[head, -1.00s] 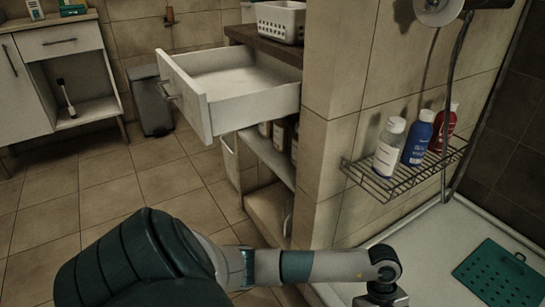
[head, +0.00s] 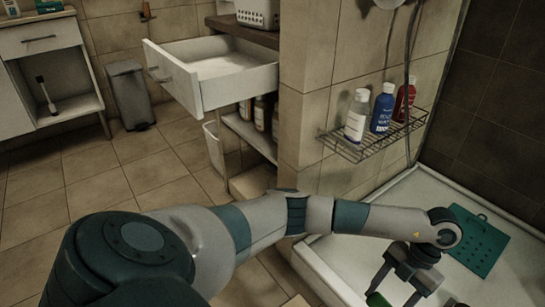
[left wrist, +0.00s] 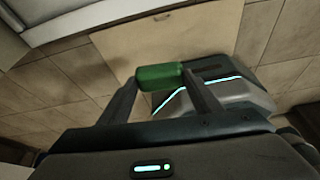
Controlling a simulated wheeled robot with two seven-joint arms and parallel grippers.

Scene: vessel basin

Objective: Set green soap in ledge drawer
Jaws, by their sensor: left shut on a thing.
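My left gripper (head: 397,287) is low at the right of the head view, over the white shower tray's near part. It is shut on the green soap (head: 377,299), which is partly cut off by the lower edge there. In the left wrist view the green soap (left wrist: 160,76) sits between the fingertips of the left gripper (left wrist: 158,82). The ledge drawer (head: 214,69) stands pulled open, its white interior looking empty, left of the tiled wall and well away from the gripper. My right gripper is not in view.
A wire rack (head: 374,137) on the tiled wall holds three bottles. The white shower tray (head: 345,258) has a raised rim and a green mat (head: 477,241). A white basket (head: 258,12) stands above the drawer. A grey bin (head: 130,95) is at the back left; floor between is clear.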

